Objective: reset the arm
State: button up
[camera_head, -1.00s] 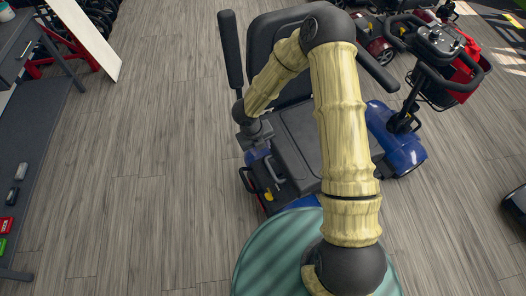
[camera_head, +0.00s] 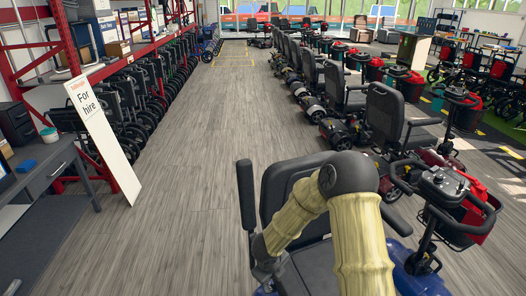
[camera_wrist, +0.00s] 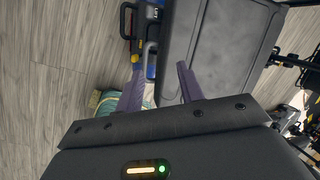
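My arm reaches forward over a blue scooter with a black seat (camera_head: 310,268), at the bottom of the head view. My gripper is hidden in the head view, behind the arm and the scooter's seat. In the wrist view my gripper (camera_wrist: 158,80) shows two purple fingers spread apart, with nothing held between them. The scooter's dark seat (camera_wrist: 222,45) lies just beyond the right finger, and its blue side with a yellow part lies near the left finger. I cannot tell whether the fingers touch the scooter.
A row of scooters (camera_head: 388,118) runs back on the right. A red rack (camera_head: 90,62) with wheelchairs (camera_head: 135,105) stands at left, with a "For hire" board (camera_head: 103,135) and a grey desk (camera_head: 38,165). The wooden aisle (camera_head: 205,130) between is clear.

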notch_tip(320, 180, up, 17)
jog(key=s+d+n+t+y+p, duration=0.1)
jog(key=d+n+t+y+p, duration=0.2)
jog(key=n, duration=1)
jog(key=s+d+r+n+g+h+p, duration=0.1)
jog(key=s+d+r+n+p, duration=0.1)
jog(key=s+d+r+n, duration=0.2)
jog(key=s+d+r+n+g+p, duration=0.2)
jog(key=s+d+r+n, duration=0.3)
jog(key=s+n, duration=0.5)
jog(key=shift+s+r+g+h+p, duration=0.35)
jog(key=shift+s+r+p, duration=0.25)
jog(key=shift+r+p, duration=0.25)
jog(key=shift+c, duration=0.2)
